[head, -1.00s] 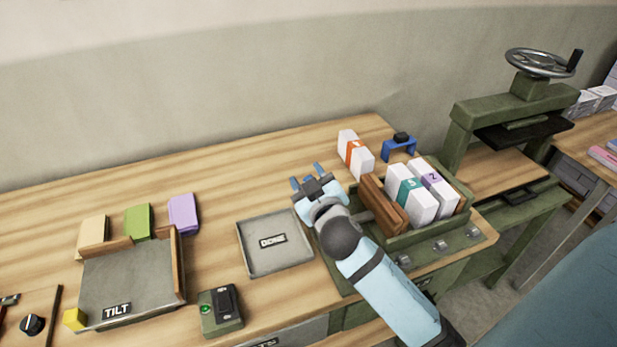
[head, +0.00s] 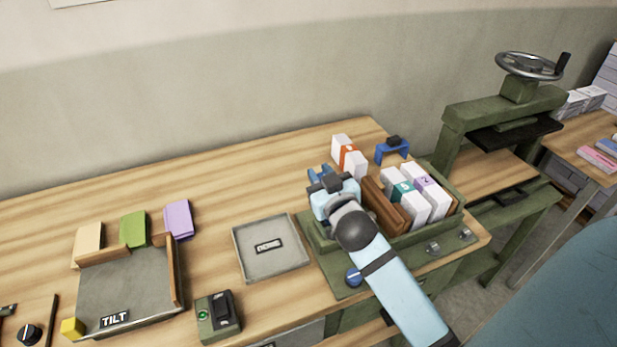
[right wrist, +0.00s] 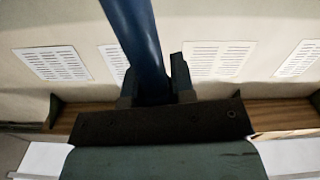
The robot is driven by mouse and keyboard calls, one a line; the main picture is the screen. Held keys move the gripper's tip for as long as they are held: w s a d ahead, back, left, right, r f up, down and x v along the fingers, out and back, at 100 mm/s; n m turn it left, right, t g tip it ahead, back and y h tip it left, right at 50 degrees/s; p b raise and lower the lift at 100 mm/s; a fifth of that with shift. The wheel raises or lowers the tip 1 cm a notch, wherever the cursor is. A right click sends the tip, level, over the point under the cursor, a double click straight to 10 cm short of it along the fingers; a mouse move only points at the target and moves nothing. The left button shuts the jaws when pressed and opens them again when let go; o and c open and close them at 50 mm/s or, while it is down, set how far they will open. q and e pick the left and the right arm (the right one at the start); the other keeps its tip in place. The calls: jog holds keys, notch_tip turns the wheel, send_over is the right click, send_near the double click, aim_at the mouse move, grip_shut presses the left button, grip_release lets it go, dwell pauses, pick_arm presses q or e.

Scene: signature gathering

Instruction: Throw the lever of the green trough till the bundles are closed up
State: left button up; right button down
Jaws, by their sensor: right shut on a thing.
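The green trough (head: 405,243) stands at the right end of the bench. In it, a white bundle with a teal band (head: 403,195) and one with a purple band (head: 428,190) stand side by side. Brown boards (head: 384,204) stand at their left. My right gripper (head: 323,182) is at the trough's left end. In the right wrist view it is shut on a dark blue bar (right wrist: 137,45), apparently the lever; the head view hides the grip. A blue knob (head: 354,275) shows at the trough's front left. My left gripper is not in view.
A white bundle with an orange band (head: 349,158) and a blue clamp-like piece (head: 392,150) stand behind the trough. A grey DONE tray (head: 243,262) lies left of it. The TILT tray (head: 95,300) is farther left. A green press (head: 505,105) stands at the right.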

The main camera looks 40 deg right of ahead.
jog(key=s+d+m+p, duration=0.1)
jog(key=d+m+p, duration=0.1)
jog(key=d+m, duration=0.3)
jog(key=shift+s+d+f+p, duration=0.25)
jog(key=shift+s+d+p, duration=0.1)
jog(key=shift+d, duration=0.4)
jog(key=c, duration=1)
grip_release()
jog(key=shift+o, duration=0.2)
